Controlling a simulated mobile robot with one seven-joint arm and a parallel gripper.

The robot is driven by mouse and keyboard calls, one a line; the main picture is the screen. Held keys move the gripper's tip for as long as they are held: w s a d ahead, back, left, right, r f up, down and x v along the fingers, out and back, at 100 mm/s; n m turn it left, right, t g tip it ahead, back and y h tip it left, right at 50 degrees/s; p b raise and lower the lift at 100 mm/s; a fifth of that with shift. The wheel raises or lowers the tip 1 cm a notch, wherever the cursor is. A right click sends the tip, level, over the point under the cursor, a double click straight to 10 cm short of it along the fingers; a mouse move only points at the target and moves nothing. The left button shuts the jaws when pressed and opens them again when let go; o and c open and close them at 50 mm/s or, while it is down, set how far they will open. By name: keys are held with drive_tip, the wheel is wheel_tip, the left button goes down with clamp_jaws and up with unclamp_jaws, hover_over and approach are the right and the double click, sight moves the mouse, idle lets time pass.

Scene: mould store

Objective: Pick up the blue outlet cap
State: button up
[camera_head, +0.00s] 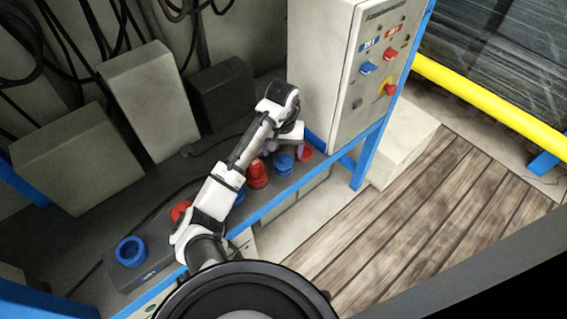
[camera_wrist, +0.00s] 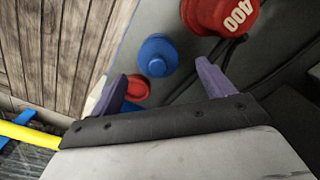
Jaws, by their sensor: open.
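A small blue cap (camera_head: 283,163) with a wide base and a narrower round top sits on the grey shelf between a red plug and a small red cap. In the wrist view this blue cap (camera_wrist: 158,55) lies beyond the fingertips, between their lines and apart from both. My gripper (camera_wrist: 161,72) is open and empty, with its two purple fingers spread. In the head view my gripper (camera_head: 300,146) hangs just above and beside the blue cap, partly hidden by my own wrist. A larger blue ring-shaped piece (camera_head: 131,251) sits at the shelf's left end.
A red plug marked 400 (camera_wrist: 222,14) stands close to the blue cap. A small red cap (camera_head: 305,152) is on its other side, near one finger. A control cabinet (camera_head: 345,75) rises right behind. Another red piece (camera_head: 180,211) is partly behind my arm.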

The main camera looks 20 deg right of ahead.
sight(284, 157)
wheel_tip(284, 157, down, 4)
drive_tip(key=shift+d+f+p, duration=0.1)
drive_tip(key=shift+f+p, duration=0.1)
drive_tip(key=shift+p, duration=0.15)
drive_tip(key=shift+c, duration=0.2)
drive_tip(key=c, duration=1)
